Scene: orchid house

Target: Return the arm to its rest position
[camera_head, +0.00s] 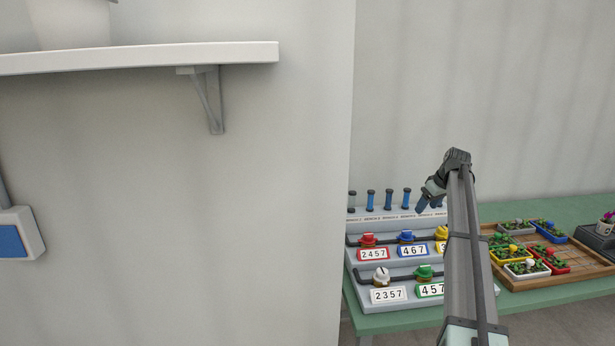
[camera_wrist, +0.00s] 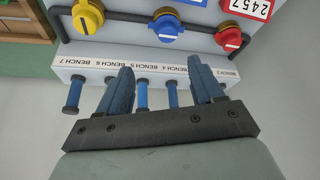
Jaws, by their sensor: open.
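My gripper (camera_head: 421,203) is at the end of my raised arm, above the green bench in the head view. In the wrist view my gripper (camera_wrist: 161,85) shows its two blue-grey fingers spread apart with nothing held between them. Beyond the fingers is a pale ledge (camera_wrist: 62,72) with bench labels and several blue cylinders, one of them a blue cylinder (camera_wrist: 73,95) at the left. In the head view the fingers are near the right end of the row of blue cylinders (camera_head: 371,199). I cannot tell whether they touch any.
A stepped grey panel (camera_head: 352,283) carries coloured valves and number plates. A wooden tray (camera_head: 560,278) with planted pots lies right of my arm on the green bench (camera_head: 390,322). A white shelf (camera_head: 150,58) juts from the wall at upper left, with a blue-fronted box (camera_head: 15,240) below.

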